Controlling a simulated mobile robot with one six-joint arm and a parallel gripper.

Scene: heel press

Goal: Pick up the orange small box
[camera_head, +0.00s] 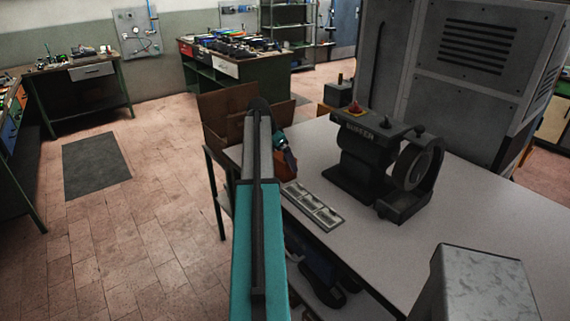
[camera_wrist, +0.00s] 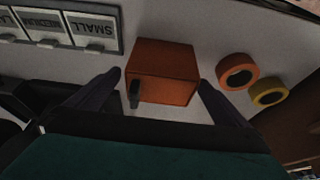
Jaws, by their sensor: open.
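The orange small box (camera_wrist: 162,72) sits on the grey bench top and fills the gap in the middle of the wrist view. My gripper (camera_wrist: 160,82) is open, with one dark fingertip at the box's left side and the other at its right. Whether either finger touches the box cannot be told. A small dark upright piece shows against the box's near left corner. In the head view my gripper (camera_head: 289,158) is over the bench's left end, and an orange-brown patch shows just below it, partly hidden.
An orange ring (camera_wrist: 237,71) and a yellow ring (camera_wrist: 269,93) lie right of the box in the wrist view. A tray with SMALL and MEDIUM labels (camera_wrist: 62,27) lies left. A dark bench grinder (camera_head: 370,155) stands right of my gripper. An open cardboard box (camera_head: 222,115) is behind.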

